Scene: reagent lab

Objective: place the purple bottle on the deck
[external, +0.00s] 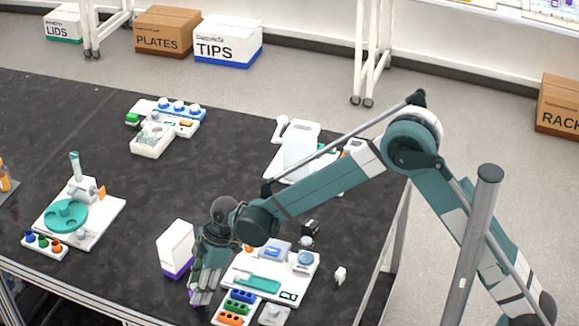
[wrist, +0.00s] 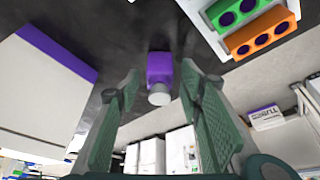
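The purple bottle (wrist: 160,68) with a white cap (wrist: 160,97) shows between my fingertips in the wrist view, against the black bench top. In the external view only a small purple part of it (external: 194,299) shows beside my fingertips near the front edge; the rest is hidden. My gripper (external: 202,296) points down there. In the wrist view my gripper (wrist: 160,80) is open, with a green finger on each side of the bottle and visible gaps. I cannot tell which surface the task calls the deck.
A white box with a purple base (external: 176,249) stands close left of my gripper. A white instrument (external: 268,271) and a colored tube rack (external: 237,307) are close on the right. The black bench top (external: 205,178) is clear toward the middle.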

